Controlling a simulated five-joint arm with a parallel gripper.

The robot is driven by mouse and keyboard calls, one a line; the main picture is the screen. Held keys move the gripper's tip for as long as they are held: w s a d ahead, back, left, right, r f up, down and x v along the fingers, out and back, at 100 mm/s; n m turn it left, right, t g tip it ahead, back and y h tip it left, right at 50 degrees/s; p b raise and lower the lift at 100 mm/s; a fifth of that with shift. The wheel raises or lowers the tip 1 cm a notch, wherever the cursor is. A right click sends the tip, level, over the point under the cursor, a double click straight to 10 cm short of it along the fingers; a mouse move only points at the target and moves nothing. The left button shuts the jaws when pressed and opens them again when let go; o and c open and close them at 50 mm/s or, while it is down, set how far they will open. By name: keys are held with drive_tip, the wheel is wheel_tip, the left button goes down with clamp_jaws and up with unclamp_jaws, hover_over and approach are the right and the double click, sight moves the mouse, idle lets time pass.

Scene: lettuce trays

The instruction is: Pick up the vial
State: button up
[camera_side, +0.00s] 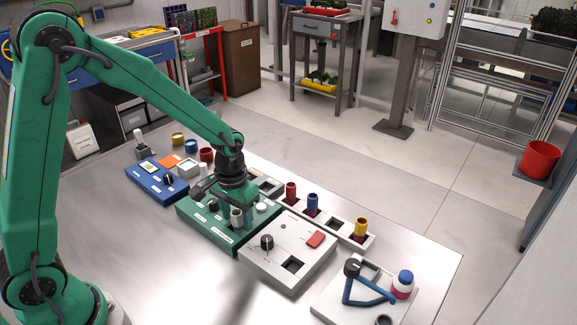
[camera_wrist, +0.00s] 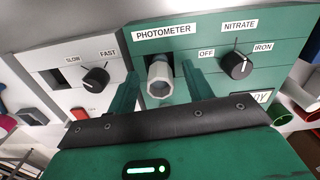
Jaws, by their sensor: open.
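A pale grey vial (camera_wrist: 160,82) stands in the dark slot of the green photometer box (camera_wrist: 209,52). In the side view the vial (camera_side: 237,217) shows just below and in front of my gripper. My gripper (camera_wrist: 160,88) is open, its two green fingers on either side of the vial, with visible gaps between. In the side view my gripper (camera_side: 237,198) points down over the photometer box, and my wrist hides part of the box. The lower part of the vial is hidden in the slot.
A white box (camera_side: 287,249) with a knob and red switch stands beside the photometer. A pale rack (camera_side: 332,222) holds red, blue and yellow capped pieces behind. A blue box (camera_side: 157,181) is at left. A blue-handled stand (camera_side: 368,296) is at right.

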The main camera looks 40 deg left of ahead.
sight(237, 212)
idle(0.3)
clamp_jaws()
drive_tip(key=shift+r, duration=0.15)
drive_tip(key=shift+r, duration=0.45)
wheel_tip(237, 212, up, 3)
drive_tip(key=shift+r, duration=0.15)
drive_tip(key=s+d+r, duration=0.6)
drive_tip(key=s+d, duration=0.1)
drive_tip(key=d, duration=0.2)
drive_tip(key=shift+d+r, duration=0.25)
drive_tip(key=shift+r, duration=0.05)
drive_tip(key=shift+w, duration=0.15)
